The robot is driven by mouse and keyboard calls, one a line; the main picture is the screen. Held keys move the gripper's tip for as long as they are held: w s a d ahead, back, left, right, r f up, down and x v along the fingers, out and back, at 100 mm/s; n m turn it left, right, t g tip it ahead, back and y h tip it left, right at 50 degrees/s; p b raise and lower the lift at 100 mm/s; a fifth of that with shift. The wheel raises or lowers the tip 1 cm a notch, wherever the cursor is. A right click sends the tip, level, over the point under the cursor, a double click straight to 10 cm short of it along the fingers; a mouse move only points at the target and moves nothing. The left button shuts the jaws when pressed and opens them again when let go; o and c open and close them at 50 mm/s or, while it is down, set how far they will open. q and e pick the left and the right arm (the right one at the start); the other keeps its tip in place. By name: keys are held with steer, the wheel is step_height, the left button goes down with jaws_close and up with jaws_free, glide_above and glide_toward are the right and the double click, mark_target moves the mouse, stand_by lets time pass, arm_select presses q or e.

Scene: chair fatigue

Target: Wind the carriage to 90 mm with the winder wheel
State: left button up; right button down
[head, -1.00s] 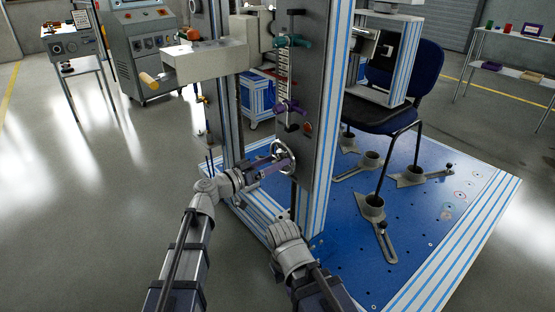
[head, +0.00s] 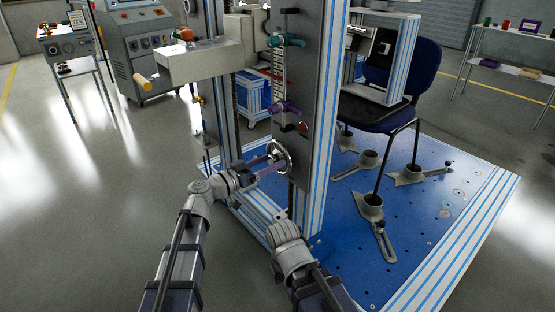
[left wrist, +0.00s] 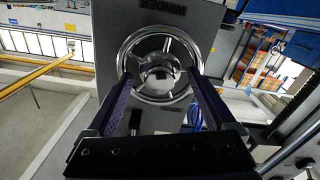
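The winder wheel (head: 280,158) is a chrome handwheel low on the grey upright panel. In the left wrist view, the spoked wheel (left wrist: 135,46) faces me under a label reading WINDER. My left gripper (head: 268,163) is at the wheel, and its two purple fingers are apart. A scale (head: 279,68) runs up the panel, too small to read. A purple knob (head: 286,107) sits below it. My right gripper is not visible.
A teal handle (head: 286,40) sticks out higher on the panel. A light box (head: 198,62) with a wooden-looking handle juts out left of it. A blue chair (head: 415,75) stands on the blue perforated base (head: 410,255) to the right. Open floor lies left.

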arm_select(q)
steer(key=shift+v, duration=1.6)
steer(key=shift+s, duration=0.2)
steer(key=n, duration=0.3)
steer(key=shift+s, duration=0.1)
steer(key=n, duration=0.5)
steer(key=shift+r+n, duration=0.1)
steer(key=shift+n, duration=0.3)
steer(key=n, duration=0.7)
steer(key=shift+r+n, duration=0.1)
steer(key=shift+n, duration=0.3)
